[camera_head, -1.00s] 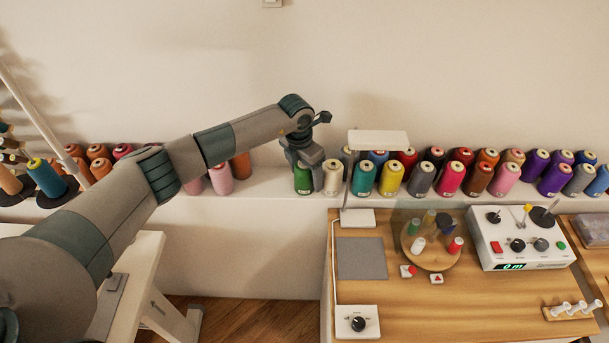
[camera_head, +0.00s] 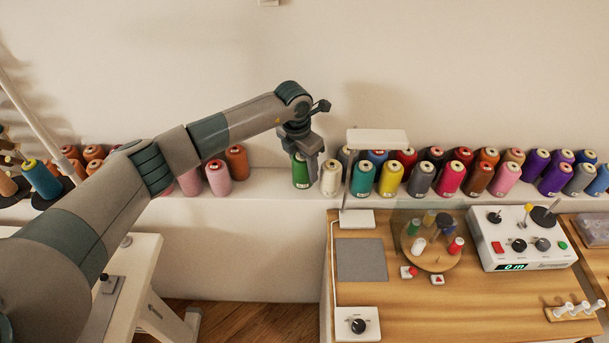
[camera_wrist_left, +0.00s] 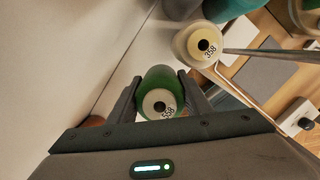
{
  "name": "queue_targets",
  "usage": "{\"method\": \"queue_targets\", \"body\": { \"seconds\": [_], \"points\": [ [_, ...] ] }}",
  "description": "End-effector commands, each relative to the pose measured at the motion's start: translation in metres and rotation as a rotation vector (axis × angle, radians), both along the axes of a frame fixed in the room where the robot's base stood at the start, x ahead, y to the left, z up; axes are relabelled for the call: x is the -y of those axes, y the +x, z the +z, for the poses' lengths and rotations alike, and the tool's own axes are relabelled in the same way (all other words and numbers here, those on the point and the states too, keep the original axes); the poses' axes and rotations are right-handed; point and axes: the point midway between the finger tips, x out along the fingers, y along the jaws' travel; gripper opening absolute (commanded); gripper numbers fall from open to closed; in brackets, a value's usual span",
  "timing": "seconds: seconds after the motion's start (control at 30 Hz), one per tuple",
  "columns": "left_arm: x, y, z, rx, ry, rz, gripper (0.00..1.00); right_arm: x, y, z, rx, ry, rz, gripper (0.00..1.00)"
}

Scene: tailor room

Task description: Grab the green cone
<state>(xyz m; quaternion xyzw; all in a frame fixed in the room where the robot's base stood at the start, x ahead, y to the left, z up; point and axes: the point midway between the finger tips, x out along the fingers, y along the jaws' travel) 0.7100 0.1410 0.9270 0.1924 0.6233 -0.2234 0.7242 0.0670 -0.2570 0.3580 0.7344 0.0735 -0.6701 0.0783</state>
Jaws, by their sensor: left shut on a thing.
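The green cone (camera_head: 300,172) is a dark green thread cone with a pale top, on the white ledge at the left end of the main row. In the head view its upper right part is hidden behind my left gripper (camera_head: 308,167). In the left wrist view the green cone (camera_wrist_left: 160,97) sits between the two fingers of my left gripper (camera_wrist_left: 160,95), its numbered top facing the camera. The left gripper is shut on it from above. My right gripper is not in view.
A cream cone (camera_head: 331,177) stands close on the right, and it also shows in the left wrist view (camera_wrist_left: 197,43). A white lamp (camera_head: 377,139) stands just beyond it. Pink cones (camera_head: 219,178) stand to the left behind my arm. A wooden table (camera_head: 375,291) is in front.

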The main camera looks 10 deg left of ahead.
Motion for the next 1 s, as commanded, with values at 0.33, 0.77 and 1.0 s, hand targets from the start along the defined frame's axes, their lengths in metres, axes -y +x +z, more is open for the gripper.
{"method": "queue_targets", "body": {
  "seconds": [0.33,0.77,1.0],
  "points": [
    [0.000,0.001,0.054,0.004,-0.002,0.001,0.19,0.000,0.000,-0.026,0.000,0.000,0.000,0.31],
    [0.000,0.000,0.070,0.001,-0.001,0.000,0.19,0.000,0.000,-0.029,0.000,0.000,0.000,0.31],
    [0.000,0.000,0.070,0.001,-0.001,0.000,0.19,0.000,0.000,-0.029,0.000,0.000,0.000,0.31]
  ]
}}
